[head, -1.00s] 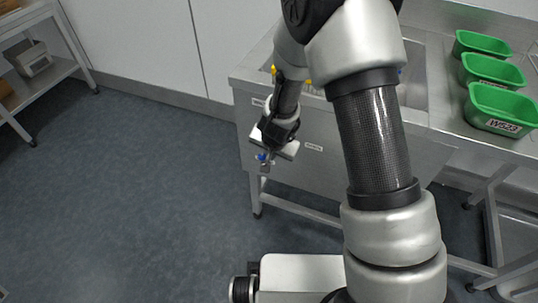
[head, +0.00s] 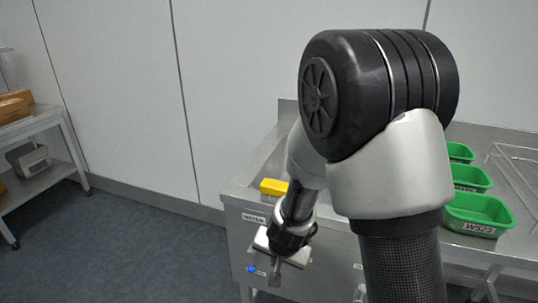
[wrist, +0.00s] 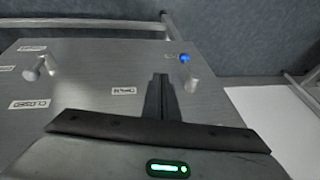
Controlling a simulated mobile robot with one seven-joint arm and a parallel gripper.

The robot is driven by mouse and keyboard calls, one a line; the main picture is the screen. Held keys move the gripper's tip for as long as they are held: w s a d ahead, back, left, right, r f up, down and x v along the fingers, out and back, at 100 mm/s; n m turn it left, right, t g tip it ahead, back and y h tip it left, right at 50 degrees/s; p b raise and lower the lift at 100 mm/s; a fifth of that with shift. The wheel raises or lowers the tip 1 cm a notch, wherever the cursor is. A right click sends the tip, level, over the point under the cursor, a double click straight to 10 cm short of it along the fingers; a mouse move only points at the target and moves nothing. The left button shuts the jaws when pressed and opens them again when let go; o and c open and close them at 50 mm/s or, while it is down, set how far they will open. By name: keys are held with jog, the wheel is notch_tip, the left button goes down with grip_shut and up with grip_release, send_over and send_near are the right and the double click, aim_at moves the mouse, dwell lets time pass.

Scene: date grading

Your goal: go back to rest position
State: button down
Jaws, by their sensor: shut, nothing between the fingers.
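My gripper (head: 275,272) hangs in front of the metal sink unit (head: 236,222) in the head view, pointing down. Its fingers are shut with nothing between them. In the wrist view the closed fingers (wrist: 161,97) stand in front of the unit's grey front panel (wrist: 90,75). The panel carries small labels, metal knobs (wrist: 36,68) and a blue-tipped fitting (wrist: 185,58). My arm hides much of the sink unit in the head view.
Several green bins (head: 480,213) stand on the metal counter at the right. A yellow object (head: 273,187) is at the basin's left. A shelf with boxes (head: 30,160) stands far left. Open floor (head: 120,250) lies between the shelf and the unit.

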notch_tip(320, 180, up, 11)
jog(key=s+n+y, duration=0.2)
jog(key=s+d+r+n+h, duration=0.1)
jog(key=s+d+r, duration=0.5)
jog(key=s+r, duration=0.25)
jog(key=s+d+r+n+h, duration=0.2)
jog(key=s+d+r, duration=0.4)
jog(key=s+r, duration=0.25)
notch_tip(320, 180, up, 18)
jog(key=p, duration=1.9)
jog(key=shift+s+a+t, duration=0.2)
jog(key=shift+s+t, duration=0.1)
jog(key=shift+s, duration=0.05)
